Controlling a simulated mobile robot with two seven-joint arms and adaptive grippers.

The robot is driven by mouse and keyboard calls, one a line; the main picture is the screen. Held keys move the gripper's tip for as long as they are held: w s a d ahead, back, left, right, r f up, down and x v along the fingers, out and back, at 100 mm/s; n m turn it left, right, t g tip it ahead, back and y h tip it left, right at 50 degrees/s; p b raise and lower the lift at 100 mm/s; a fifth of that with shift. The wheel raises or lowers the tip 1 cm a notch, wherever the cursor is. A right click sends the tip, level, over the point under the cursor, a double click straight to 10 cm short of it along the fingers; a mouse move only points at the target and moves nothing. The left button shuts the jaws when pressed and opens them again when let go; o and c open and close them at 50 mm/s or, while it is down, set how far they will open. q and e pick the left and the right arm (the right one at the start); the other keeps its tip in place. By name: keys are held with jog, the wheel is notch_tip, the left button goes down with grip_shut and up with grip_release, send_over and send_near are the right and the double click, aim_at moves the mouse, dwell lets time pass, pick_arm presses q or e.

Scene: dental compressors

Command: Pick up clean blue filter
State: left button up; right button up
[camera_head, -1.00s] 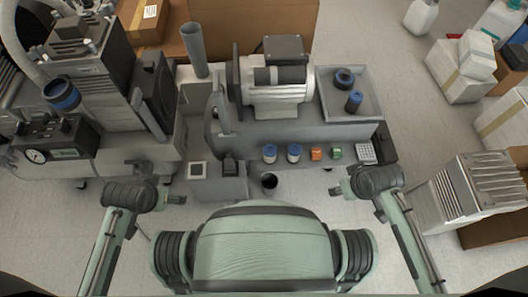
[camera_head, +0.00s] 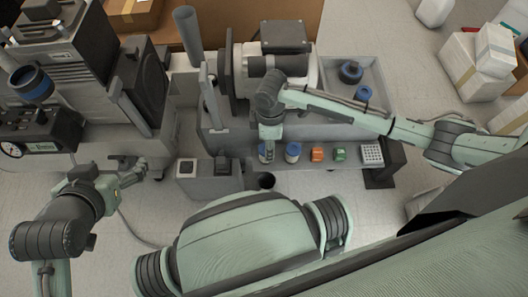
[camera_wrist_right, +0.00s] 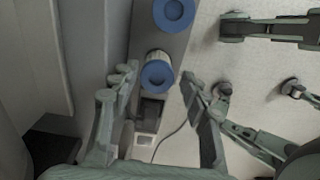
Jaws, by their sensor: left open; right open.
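Two white filters with blue tops stand on the grey shelf in front of the machine. The left blue filter (camera_head: 266,155) is partly hidden under my right gripper in the head view. The right blue filter (camera_head: 293,152) stands beside it. In the right wrist view, the left blue filter (camera_wrist_right: 158,73) appears between the open fingers of my right gripper (camera_wrist_right: 158,80), upright, with no visible contact. The right blue filter (camera_wrist_right: 174,13) is at the top edge of that view. My left gripper (camera_head: 138,168) is open and empty, left of the shelf.
Orange (camera_head: 317,155) and green (camera_head: 340,154) small parts and a white grid block (camera_head: 372,154) stand further right on the shelf. A grey tray (camera_head: 345,72) behind holds a dark-and-blue part and a blue cylinder (camera_head: 364,94). A compressor unit stands at left.

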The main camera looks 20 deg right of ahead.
jog(key=f, duration=0.1)
jog(key=f+b, duration=0.1)
jog(key=f, duration=0.3)
jog(key=shift+w+a+f, duration=0.1)
jog(key=shift+w+a, duration=0.1)
jog(key=shift+a, duration=0.2)
jog(key=shift+f, duration=0.15)
pick_arm(q)
jog(key=w+d+r+t+h, duration=0.2)
jog(key=w+d+r+t, duration=0.2)
jog(key=d+r, duration=0.1)
jog(key=shift+w+d+r+m, duration=0.2)
jog(key=shift+d+r+m, duration=0.1)
jog(key=shift+r, duration=0.15)
pick_arm(e)
jog(key=c, duration=0.8)
